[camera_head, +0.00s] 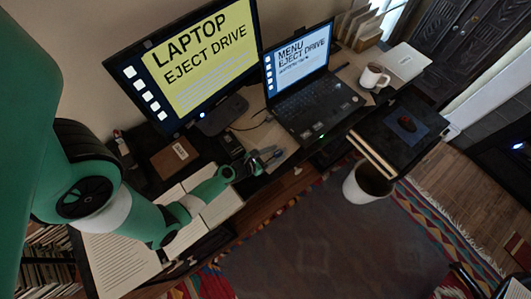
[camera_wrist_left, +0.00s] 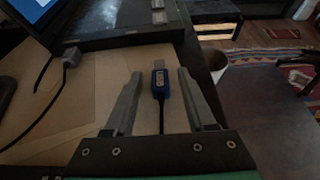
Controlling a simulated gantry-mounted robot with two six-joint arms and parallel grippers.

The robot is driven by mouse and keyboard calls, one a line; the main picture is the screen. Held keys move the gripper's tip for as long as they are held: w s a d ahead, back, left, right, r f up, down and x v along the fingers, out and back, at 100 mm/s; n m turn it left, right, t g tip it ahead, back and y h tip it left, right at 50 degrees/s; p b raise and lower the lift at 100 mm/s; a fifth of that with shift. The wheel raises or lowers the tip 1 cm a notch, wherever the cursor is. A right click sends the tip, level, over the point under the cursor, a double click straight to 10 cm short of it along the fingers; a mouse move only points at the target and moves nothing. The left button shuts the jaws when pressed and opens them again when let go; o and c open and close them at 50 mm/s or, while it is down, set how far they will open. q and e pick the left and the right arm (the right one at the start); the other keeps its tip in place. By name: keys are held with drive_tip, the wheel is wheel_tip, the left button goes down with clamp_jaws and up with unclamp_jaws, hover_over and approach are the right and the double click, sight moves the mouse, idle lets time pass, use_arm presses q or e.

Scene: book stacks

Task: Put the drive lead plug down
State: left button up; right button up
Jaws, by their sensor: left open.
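A blue plug (camera_wrist_left: 161,86) with a silver metal end and a dark lead, apparently the drive lead plug, lies between the fingers of my left gripper (camera_wrist_left: 156,90) in the left wrist view. The fingers are open, with a gap on each side of the plug. The plug appears to lie on the tan surface; exact contact is unclear. In the head view my left gripper (camera_head: 264,161) is low over the desk in front of the laptop (camera_head: 315,103), and the plug is a small blue spot (camera_head: 277,154). My right gripper is out of view.
A grey plug (camera_wrist_left: 70,57) on a black cable lies to the left. A monitor (camera_head: 188,62) stands behind. A brown box (camera_head: 175,158), open book (camera_head: 125,262) and mug (camera_head: 374,76) are on the desk. A bin (camera_head: 367,185) stands on the floor to the right.

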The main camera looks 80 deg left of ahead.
use_arm(q)
drive_tip(key=v, duration=0.3)
drive_tip(key=p+v, duration=0.1)
drive_tip(key=v, duration=0.7)
drive_tip(key=shift+a+r+p, duration=0.1)
drive_tip(key=shift+r+p, duration=0.15)
drive_tip(key=shift+p, duration=0.05)
drive_tip(key=shift+s+d+r, duration=0.25)
drive_tip(key=shift+s, duration=0.15)
